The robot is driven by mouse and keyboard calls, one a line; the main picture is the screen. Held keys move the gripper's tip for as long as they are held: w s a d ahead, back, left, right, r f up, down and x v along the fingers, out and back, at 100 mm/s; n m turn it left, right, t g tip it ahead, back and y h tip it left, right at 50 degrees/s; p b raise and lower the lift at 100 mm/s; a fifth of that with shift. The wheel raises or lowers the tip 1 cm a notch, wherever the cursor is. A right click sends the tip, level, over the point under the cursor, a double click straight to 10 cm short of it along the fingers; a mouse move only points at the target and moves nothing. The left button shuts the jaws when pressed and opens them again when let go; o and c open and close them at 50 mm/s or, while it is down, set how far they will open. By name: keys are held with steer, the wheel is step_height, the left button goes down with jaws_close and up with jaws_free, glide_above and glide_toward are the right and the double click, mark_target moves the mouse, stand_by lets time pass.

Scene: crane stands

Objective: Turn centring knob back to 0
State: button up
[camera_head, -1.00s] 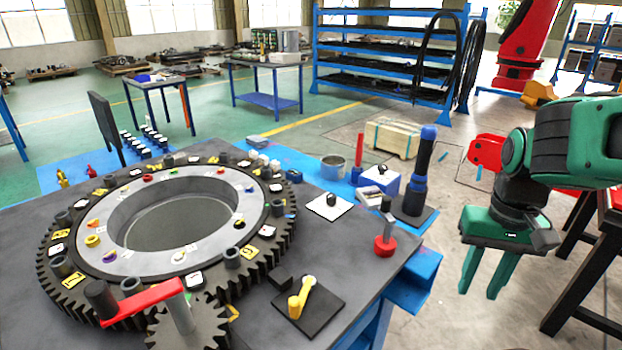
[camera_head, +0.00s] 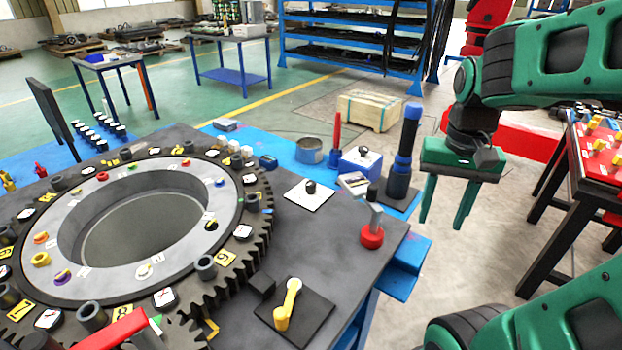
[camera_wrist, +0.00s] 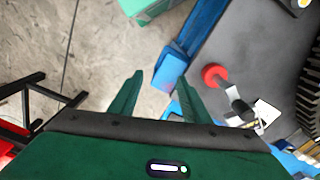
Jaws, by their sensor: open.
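A small black knob (camera_head: 310,187) stands on a white square plate on the grey workbench (camera_head: 350,240). Another dark knob (camera_head: 363,151) sits on a blue-and-white box behind it. I cannot read a label or scale at either, so I cannot tell which is the centring knob or how it is turned. My gripper (camera_head: 443,222) is open and empty, pointing down over the floor to the right of the bench. In the wrist view its fingers (camera_wrist: 158,77) are spread, with the bench's blue edge bracket (camera_wrist: 170,70) near them.
A red-based post (camera_head: 371,237) and a tall blue-and-black tool (camera_head: 403,155) stand at the bench's right side. A yellow lever (camera_head: 289,302) sits on a black plate in front. A large gear ring (camera_head: 235,215) fills the left. A red-topped table (camera_head: 598,165) stands at right.

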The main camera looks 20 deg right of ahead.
steer(key=w+a+r+m, duration=0.1)
steer(key=w+a+r, duration=0.15)
steer(key=w, duration=0.55)
steer(key=w+a+r+m, duration=0.1)
steer(key=w+a, duration=0.3)
steer(key=w, duration=0.4)
steer(key=m, duration=0.2)
glide_toward(310, 182)
step_height(310, 182, down, 9)
steer(key=shift+s+d+r, duration=0.15)
steer(key=c, duration=1)
